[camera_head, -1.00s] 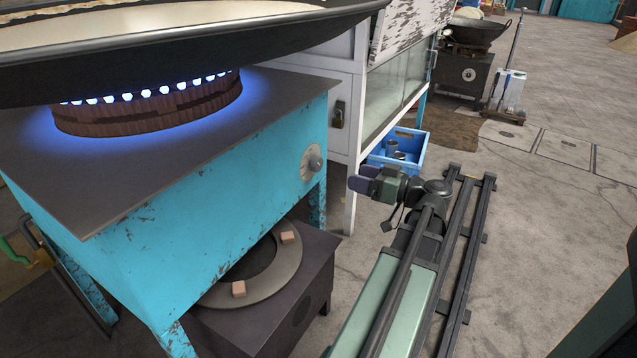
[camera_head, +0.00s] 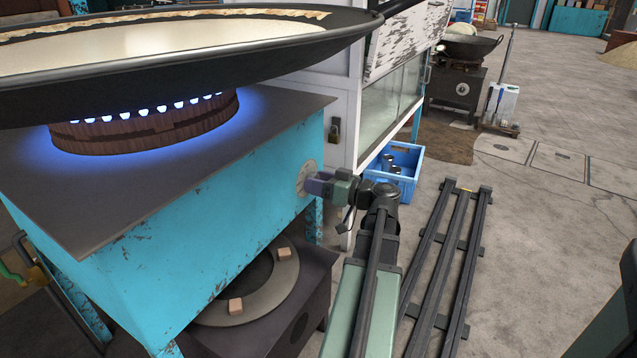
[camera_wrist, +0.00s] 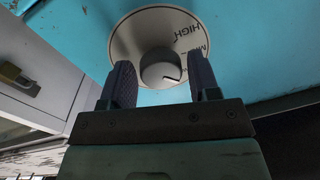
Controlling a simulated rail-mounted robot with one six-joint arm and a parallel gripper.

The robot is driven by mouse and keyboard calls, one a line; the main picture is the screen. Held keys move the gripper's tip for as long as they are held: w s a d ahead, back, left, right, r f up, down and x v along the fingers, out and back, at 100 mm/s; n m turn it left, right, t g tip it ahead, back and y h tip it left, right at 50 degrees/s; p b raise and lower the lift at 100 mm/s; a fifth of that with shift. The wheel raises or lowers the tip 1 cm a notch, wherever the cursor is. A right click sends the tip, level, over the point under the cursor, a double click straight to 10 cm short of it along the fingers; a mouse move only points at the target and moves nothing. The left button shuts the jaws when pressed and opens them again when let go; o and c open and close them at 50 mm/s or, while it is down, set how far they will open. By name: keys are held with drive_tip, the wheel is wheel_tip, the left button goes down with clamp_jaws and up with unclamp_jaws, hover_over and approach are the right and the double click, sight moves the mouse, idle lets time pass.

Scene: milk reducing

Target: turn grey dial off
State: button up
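The grey dial (camera_wrist: 160,68) is a round knob on a pale plate marked HIGH, on the turquoise stove front. In the wrist view it sits between the two open fingers of my gripper (camera_wrist: 161,82), with gaps on both sides. In the head view my gripper (camera_head: 312,184) is at the dial plate (camera_head: 306,177) and hides the knob. The stove (camera_head: 220,215) has a burner (camera_head: 150,125) with a ring of blue flame. A large wide pan (camera_head: 200,70) with pale contents sits above it.
A lower stove (camera_head: 290,310) with a round burner stands under the turquoise one. A white cabinet (camera_head: 345,70) stands behind. A blue crate (camera_head: 408,160) lies on the floor. Dark rails (camera_head: 450,260) lie to the right, with open floor beyond.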

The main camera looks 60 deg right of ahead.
drive_tip(key=c, duration=0.6)
drive_tip(key=shift+m, duration=0.3)
drive_tip(key=shift+a+m+t+b, duration=0.1)
drive_tip(key=shift+m+t+b, duration=0.25)
drive_tip(key=shift+m, duration=3.35)
drive_tip(key=o, duration=0.9)
